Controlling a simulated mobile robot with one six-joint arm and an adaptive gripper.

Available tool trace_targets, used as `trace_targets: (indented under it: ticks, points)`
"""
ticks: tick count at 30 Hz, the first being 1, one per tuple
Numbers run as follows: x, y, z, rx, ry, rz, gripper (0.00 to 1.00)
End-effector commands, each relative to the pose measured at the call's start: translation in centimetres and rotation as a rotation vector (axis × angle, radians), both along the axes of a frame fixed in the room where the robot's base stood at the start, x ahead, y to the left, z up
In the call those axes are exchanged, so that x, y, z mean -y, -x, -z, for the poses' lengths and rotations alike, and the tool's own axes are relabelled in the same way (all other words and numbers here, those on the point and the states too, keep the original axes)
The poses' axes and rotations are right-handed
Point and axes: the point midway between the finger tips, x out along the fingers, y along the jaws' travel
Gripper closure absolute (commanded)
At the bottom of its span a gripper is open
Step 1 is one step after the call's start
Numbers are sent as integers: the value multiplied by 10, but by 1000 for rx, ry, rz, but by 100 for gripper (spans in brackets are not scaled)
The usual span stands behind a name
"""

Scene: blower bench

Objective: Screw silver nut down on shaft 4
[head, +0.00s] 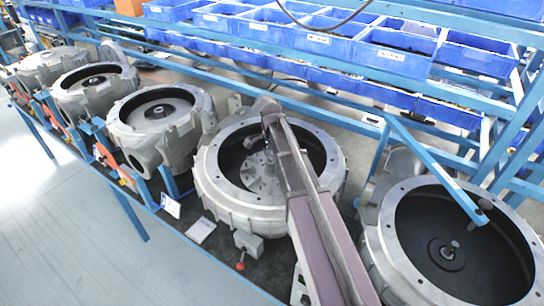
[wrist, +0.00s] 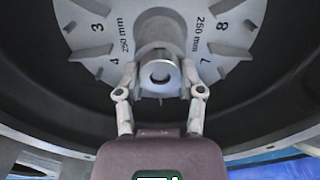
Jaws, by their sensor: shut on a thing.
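In the wrist view a silver nut (wrist: 160,86), a thick ring with a dark hole, sits between the two fingers of my gripper (wrist: 160,82). The fingers are shut on its sides. Behind it is a grey disc (wrist: 160,24) marked with numbers and "250 mm". In the head view my gripper (head: 268,145) reaches down to the middle of a round grey housing (head: 215,180), over the silver disc (head: 262,184) inside. The nut and shaft are too small to make out there. Whether the nut sits on the shaft's thread cannot be told.
Another open housing (head: 385,245) with a bare central shaft (head: 447,250) stands at the right. Several more housings (head: 122,128) line the bench to the left. Blue racks with blue bins (head: 395,52) run behind. A blue slanted bar (head: 432,168) crosses near the right housing.

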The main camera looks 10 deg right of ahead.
Motion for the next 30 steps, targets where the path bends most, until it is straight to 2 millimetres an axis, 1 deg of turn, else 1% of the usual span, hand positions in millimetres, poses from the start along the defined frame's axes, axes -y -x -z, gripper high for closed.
trace_targets:
  ticks: [30]
  points:
    - [0, 2, 1, -3, 1, 802, 100]
